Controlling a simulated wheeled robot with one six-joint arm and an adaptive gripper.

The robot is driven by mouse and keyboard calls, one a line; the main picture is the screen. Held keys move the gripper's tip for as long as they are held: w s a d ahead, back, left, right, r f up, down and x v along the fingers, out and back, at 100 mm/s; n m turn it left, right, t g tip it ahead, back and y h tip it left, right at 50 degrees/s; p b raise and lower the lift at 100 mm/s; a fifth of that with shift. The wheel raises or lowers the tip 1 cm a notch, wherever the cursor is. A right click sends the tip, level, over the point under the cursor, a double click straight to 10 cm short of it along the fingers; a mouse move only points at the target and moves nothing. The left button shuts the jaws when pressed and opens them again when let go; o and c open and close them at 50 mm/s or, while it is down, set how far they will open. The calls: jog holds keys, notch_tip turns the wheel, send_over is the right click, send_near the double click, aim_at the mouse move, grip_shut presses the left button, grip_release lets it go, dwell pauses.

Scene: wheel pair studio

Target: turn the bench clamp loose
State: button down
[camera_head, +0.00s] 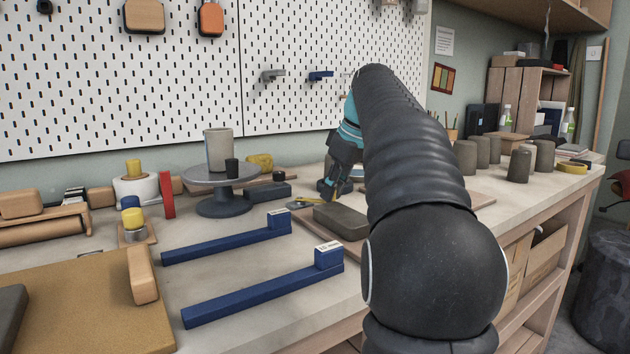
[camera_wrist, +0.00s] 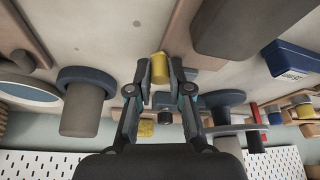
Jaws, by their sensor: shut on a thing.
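My gripper (camera_head: 328,196) is at the back middle of the workbench, pointing down, in the head view. In the head view only a small yellow bit shows by the fingers, beside a grey slab on a board. I cannot tell whether the yellow piece belongs to the bench clamp. Its lower end and any clamp body are not clear. Two blue bars with raised end blocks (camera_head: 262,297) (camera_head: 229,242) lie on the bench at the front.
The grey slab (camera_head: 341,221) lies close in front of my gripper. A turntable (camera_head: 224,203) with a grey cup (camera_head: 219,149) stands to the left. Yellow-topped items (camera_head: 133,218) stand farther left. Several grey cylinders (camera_head: 519,166) stand at the right. A pegboard (camera_head: 290,110) closes the back.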

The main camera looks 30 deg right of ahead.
jog(key=w+n, duration=0.1)
jog(key=n, duration=0.1)
jog(key=w+d+n+y, duration=0.1)
jog(key=shift+d+n, duration=0.25)
jog(key=shift+n, duration=0.15)
jog(key=shift+w+d+n+g+y, duration=0.2)
jog(key=shift+w+n+g+y, duration=0.25)
jog(key=shift+n, duration=0.4)
jog(key=shift+w+d+n+g+y, duration=0.15)
jog(key=shift+w+n+g, duration=0.1)
jog(key=shift+w+n, duration=0.45)
jog(key=shift+s+n, duration=0.1)
jog(key=shift+n, duration=0.15)
jog(key=c, duration=1)
grip_release()
jog(key=shift+c, duration=0.2)
